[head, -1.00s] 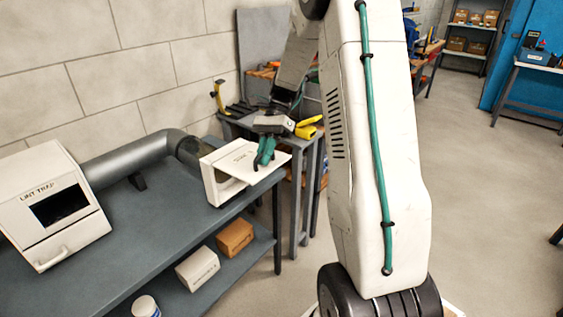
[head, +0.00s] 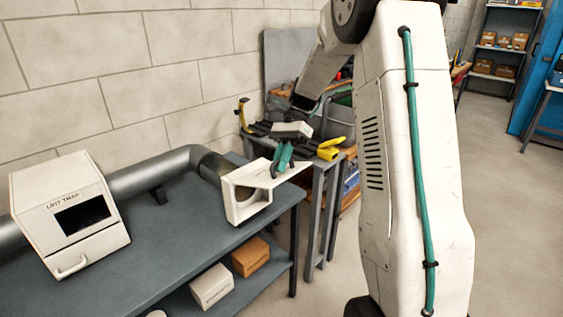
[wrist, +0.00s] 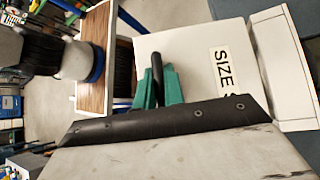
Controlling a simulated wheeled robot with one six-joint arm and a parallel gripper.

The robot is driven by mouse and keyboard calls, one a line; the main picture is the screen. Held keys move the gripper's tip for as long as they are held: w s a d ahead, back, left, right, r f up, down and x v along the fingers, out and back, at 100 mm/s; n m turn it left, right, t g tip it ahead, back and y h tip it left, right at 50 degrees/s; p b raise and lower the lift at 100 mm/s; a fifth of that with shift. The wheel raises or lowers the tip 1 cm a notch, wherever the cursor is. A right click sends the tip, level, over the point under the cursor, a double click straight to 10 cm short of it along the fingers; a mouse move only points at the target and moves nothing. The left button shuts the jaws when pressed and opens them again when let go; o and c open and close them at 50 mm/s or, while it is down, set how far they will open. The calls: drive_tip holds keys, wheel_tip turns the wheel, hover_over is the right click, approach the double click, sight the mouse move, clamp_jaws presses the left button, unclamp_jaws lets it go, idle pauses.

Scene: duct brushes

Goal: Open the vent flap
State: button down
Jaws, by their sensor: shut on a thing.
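The white vent box (head: 240,213) stands at the right end of the bench, where the duct meets it. Its white flap (head: 262,174) sticks out from the top, raised roughly level, and the opening below shows. My gripper (head: 282,160), with teal fingers, is at the flap's outer part. In the wrist view the teal fingers (wrist: 158,88) are shut on the flap's dark handle (wrist: 156,72). The flap's white face (wrist: 195,62) carries a partly hidden label reading "SIZE". The handle's lower part is hidden by the fingers and the gripper body.
A grey duct (head: 150,178) runs along the wall to the lint trap box (head: 70,212) on the bench (head: 175,235). Boxes (head: 250,257) sit on the lower shelf. A side table with a yellow tool (head: 329,150) is behind my gripper. Open floor lies right.

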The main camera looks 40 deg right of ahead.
drive_tip(key=c, duration=1.8)
unclamp_jaws()
drive_tip(key=shift+o, duration=0.2)
drive_tip(key=v, duration=0.7)
drive_tip(key=shift+w+d+r, duration=0.2)
drive_tip(key=shift+r, duration=0.05)
drive_tip(key=s+a+r+n+t+h, duration=0.2)
drive_tip(key=s+a+r+n+h, duration=0.4)
drive_tip(key=s+a, duration=0.6)
drive_tip(key=s+a+f+n+t+h, duration=0.1)
drive_tip(key=s+a+f+n+t, duration=0.1)
drive_tip(key=s+n, duration=0.3)
drive_tip(key=s+a+f+n+t+h, duration=0.1)
drive_tip(key=s+n, duration=0.5)
drive_tip(key=s, duration=0.6)
drive_tip(key=shift+a+f+t, duration=0.5)
drive_tip(key=shift+a+f, duration=0.1)
drive_tip(key=shift+f, duration=0.25)
